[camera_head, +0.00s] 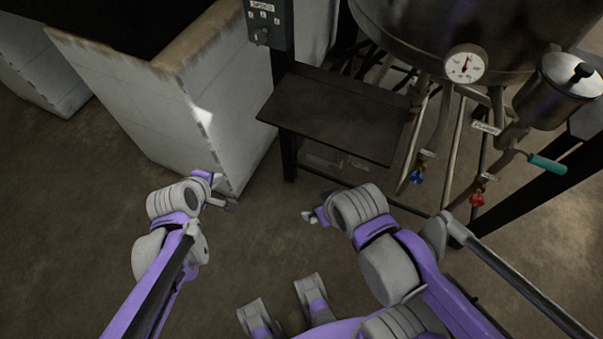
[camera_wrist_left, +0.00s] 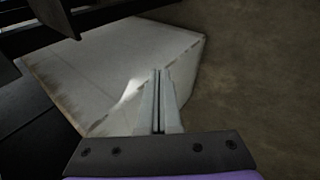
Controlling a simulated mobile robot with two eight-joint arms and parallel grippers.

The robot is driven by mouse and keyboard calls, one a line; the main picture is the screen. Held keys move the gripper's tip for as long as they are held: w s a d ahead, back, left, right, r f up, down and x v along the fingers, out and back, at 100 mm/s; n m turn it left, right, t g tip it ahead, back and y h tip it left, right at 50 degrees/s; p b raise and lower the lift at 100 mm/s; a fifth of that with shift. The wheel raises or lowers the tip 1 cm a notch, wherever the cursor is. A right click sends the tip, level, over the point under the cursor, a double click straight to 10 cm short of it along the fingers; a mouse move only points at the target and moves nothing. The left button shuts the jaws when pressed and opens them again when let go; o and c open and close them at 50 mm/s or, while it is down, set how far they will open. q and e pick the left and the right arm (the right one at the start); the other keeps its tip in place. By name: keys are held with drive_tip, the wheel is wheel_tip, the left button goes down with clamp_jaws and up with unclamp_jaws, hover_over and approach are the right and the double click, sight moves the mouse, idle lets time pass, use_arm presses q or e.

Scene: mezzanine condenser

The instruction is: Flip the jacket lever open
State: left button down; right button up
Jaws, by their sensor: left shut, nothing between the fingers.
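A teal-handled lever (camera_head: 547,163) juts out from the piping below the vessel at the right of the head view. A blue valve handle (camera_head: 416,177) and a red valve handle (camera_head: 477,199) sit lower on the pipes, with small tags too small to read. I cannot read which handle is marked as the jacket one. My left gripper (camera_head: 228,204) is shut and empty, in front of the pale wall and far left of the handles. Its closed fingers (camera_wrist_left: 158,100) show in the left wrist view. My right gripper (camera_head: 309,216) is left of the valves, its fingers too small to judge.
A dark shelf (camera_head: 335,112) stands between the pale wall block (camera_head: 215,110) and the pipes. A round gauge (camera_head: 464,64) and a metal pot (camera_head: 558,92) are beside the large vessel (camera_head: 450,30). Open floor lies in front.

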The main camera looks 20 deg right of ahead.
sight(323, 162)
use_arm(q)
drive_tip(key=w+d+f+n+h+b, duration=0.1)
drive_tip(key=w+d+f+n+b, duration=0.3)
drive_tip(key=d+f, duration=0.5)
drive_tip(key=w+d+f+n+h+b, duration=0.25)
drive_tip(key=d+f+n, duration=0.35)
drive_tip(key=f, duration=0.4)
drive_tip(key=d+f+n+h+b, duration=0.1)
drive_tip(key=d+f+n+b, duration=0.1)
drive_tip(key=d+f, duration=0.4)
drive_tip(key=s+d+f+n+t+h+b, duration=0.1)
drive_tip(key=d+f+n+b, duration=0.2)
drive_tip(key=d+f, duration=0.3)
wheel_tip(323, 162, down, 5)
drive_tip(key=shift+s+d+f+n+b, duration=0.25)
drive_tip(key=shift+n+b, duration=0.1)
drive_tip(key=shift+n, duration=0.25)
use_arm(e)
wheel_tip(323, 162, down, 15)
drive_tip(key=shift+w+g, duration=0.3)
drive_tip(key=shift+w, duration=0.05)
